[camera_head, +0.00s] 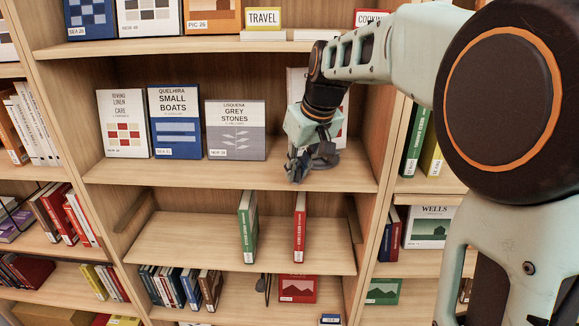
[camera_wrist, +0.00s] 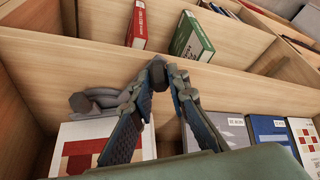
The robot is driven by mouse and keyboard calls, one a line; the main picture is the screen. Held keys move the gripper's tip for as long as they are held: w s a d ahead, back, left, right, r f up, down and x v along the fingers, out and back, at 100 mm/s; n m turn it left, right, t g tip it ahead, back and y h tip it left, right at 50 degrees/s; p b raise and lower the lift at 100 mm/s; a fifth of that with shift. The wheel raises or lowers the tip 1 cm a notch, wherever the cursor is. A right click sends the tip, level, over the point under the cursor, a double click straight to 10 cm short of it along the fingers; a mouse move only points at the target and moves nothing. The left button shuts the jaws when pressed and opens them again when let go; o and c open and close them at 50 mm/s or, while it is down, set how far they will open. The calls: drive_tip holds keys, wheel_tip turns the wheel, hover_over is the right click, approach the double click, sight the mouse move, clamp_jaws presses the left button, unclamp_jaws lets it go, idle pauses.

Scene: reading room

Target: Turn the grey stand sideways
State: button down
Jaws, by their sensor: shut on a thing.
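The grey stand (camera_head: 326,158) is on the middle shelf, towards its right end, partly hidden by my gripper (camera_head: 297,172) in the head view. In the wrist view the stand (camera_wrist: 97,98) shows as grey, bent parts with a rounded end at the left. My gripper (camera_wrist: 160,82) points down at the shelf and is shut on a dark grey part of the stand between its fingertips. The fingers hide some of the stand, so its full shape and facing are hard to tell. I cannot tell whether it touches the shelf.
A white book with red squares (camera_wrist: 85,145) stands close behind the stand. The Grey Stones book (camera_head: 235,130) and Small Boats book (camera_head: 174,122) stand further left. The shelf's front strip (camera_head: 180,177) is clear. A side panel (camera_head: 374,120) bounds the right. Red and green books stand below.

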drive_tip(key=shift+s+d+n+g+y, duration=0.15)
drive_tip(key=shift+d+n, duration=0.4)
drive_tip(key=shift+d, duration=0.15)
drive_tip(key=shift+s+d+n+g+y, duration=0.1)
drive_tip(key=shift+s+d+n+y, duration=0.1)
drive_tip(key=shift+d+n, duration=0.45)
drive_tip(key=shift+s+d+n+g+y, duration=0.15)
drive_tip(key=shift+d+n, duration=0.35)
drive_tip(key=shift+d, duration=0.25)
drive_tip(key=shift+d+n+g+y+p, duration=0.3)
drive_tip(key=shift+d+n+g, duration=0.1)
drive_tip(key=shift+d+n, duration=0.9)
drive_tip(key=shift+d, duration=0.2)
drive_tip(key=c, duration=1.8)
unclamp_jaws()
drive_tip(key=shift+c, duration=0.2)
drive_tip(key=v, duration=1.2)
drive_tip(key=shift+r, duration=0.1)
